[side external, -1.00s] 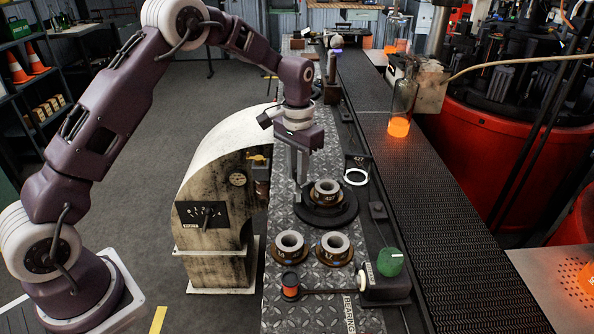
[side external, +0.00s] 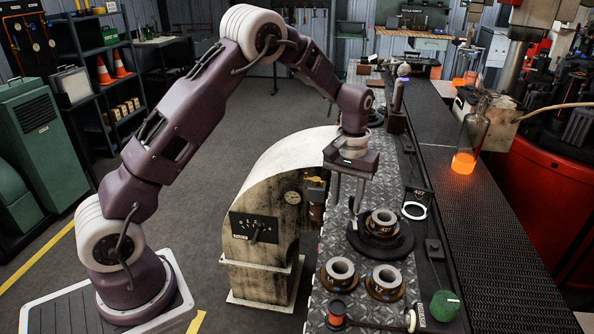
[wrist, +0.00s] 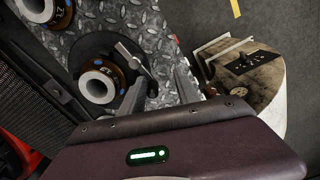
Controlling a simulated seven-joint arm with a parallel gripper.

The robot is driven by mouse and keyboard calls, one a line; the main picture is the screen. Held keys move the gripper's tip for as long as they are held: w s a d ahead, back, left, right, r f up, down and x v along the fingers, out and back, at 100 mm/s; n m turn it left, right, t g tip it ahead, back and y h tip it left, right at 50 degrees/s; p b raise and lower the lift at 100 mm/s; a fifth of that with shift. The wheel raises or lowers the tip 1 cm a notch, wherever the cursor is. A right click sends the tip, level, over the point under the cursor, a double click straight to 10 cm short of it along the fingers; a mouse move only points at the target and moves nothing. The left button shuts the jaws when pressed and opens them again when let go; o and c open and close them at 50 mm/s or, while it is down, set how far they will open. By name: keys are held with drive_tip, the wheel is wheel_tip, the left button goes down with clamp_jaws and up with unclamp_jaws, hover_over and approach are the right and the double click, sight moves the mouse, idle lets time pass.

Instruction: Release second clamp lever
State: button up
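A ring-shaped mould (side external: 382,221) with a brown base sits on a dark round turntable (side external: 352,236). In the wrist view this mould (wrist: 98,84) lies left of my fingers, and a short metal clamp lever (wrist: 129,56) stands at the turntable's edge, beside the mould and just beyond the fingertips. I cannot make out the lever clearly in the side view. My gripper (side external: 348,202) points down over the plate, left of the turntable.
Two more moulds (side external: 340,270) (side external: 385,280) stand in front of the turntable. A spool (side external: 337,313) and a green knob (side external: 445,305) are nearer the front. A worn metal housing with a dial (side external: 256,228) stands close on the left.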

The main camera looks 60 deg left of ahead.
drive_tip(key=s+n, duration=0.1)
drive_tip(key=n, duration=0.3)
drive_tip(key=s+n, duration=0.2)
drive_tip(key=n, duration=0.1)
drive_tip(key=s+d+n, duration=0.1)
drive_tip(key=n, duration=0.3)
drive_tip(key=shift+s+n, duration=0.2)
drive_tip(key=shift+n, duration=0.1)
wheel_tip(320, 180, up, 8)
drive_tip(key=s+d+r+m+t, duration=0.1)
drive_tip(key=s+d+r+m, duration=0.1)
drive_tip(key=s+r+m, duration=0.3)
drive_tip(key=s+d+r+m+t+h, duration=0.1)
drive_tip(key=s+r+m, duration=0.5)
drive_tip(key=s, duration=0.7)
drive_tip(key=shift+s+d+r+t, duration=0.25)
drive_tip(key=shift+d+r+t, duration=0.35)
drive_tip(key=shift+t, duration=0.2)
